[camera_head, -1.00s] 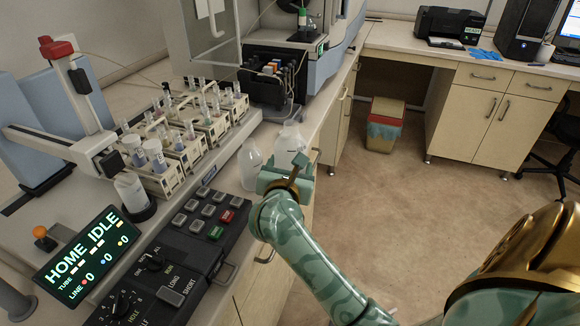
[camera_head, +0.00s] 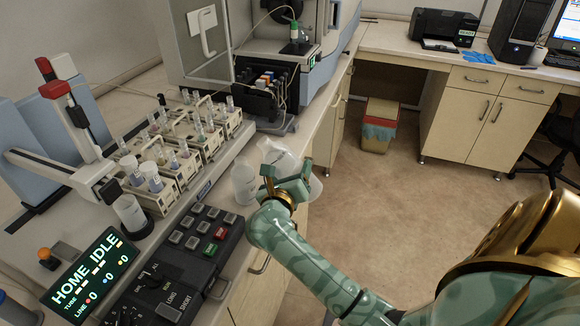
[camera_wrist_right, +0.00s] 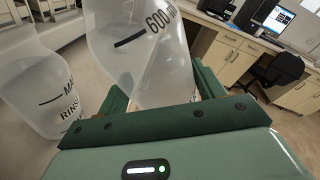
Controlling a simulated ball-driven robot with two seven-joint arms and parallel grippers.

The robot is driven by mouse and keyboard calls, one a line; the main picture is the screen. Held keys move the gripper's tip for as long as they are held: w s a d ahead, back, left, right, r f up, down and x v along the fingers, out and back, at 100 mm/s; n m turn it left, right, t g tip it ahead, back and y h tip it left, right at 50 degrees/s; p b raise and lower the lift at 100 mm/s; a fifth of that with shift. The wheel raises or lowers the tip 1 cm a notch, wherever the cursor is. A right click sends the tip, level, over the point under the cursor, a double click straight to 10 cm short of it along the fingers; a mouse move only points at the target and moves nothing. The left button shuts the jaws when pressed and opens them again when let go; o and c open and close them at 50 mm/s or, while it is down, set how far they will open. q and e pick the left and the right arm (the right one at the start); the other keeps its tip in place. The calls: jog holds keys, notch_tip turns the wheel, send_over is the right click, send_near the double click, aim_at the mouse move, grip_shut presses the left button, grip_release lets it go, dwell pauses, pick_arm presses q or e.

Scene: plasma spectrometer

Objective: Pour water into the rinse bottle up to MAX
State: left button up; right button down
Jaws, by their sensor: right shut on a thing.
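The rinse bottle (camera_head: 243,183) is translucent white and stands upright on the counter edge, left of my right gripper. In the right wrist view the rinse bottle (camera_wrist_right: 38,85) shows a black MAX line and part of its label. My right gripper (camera_head: 290,187) is shut on a translucent vessel (camera_head: 276,153), which is tilted with its upper end leaning left toward the rinse bottle. In the right wrist view the vessel (camera_wrist_right: 135,60) fills the middle and shows a 600 m mark. I cannot make out a water stream or the rinse bottle's level. My left gripper is not in view.
A control panel with buttons (camera_head: 190,245) lies in front of the rinse bottle. Racks of tubes (camera_head: 180,150) and a sampler arm (camera_head: 75,120) stand behind left. The counter drops to open floor (camera_head: 400,220) on the right.

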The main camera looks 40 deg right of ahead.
aim_at(288, 169)
jog(key=r+n+p, duration=0.2)
jog(key=n+p, duration=0.1)
jog(key=shift+a+h, duration=0.1)
jog(key=shift+h, duration=0.3)
jog(key=shift+w+n+p, duration=0.1)
jog(key=shift+n+p, duration=0.55)
jog(key=shift+n, duration=0.15)
jog(key=shift+r+n+h+p, duration=0.4)
jog(key=shift+p, duration=0.2)
jog(key=shift+r+n+p, duration=0.4)
jog(key=shift+r+p, duration=0.05)
jog(key=shift+p, duration=0.4)
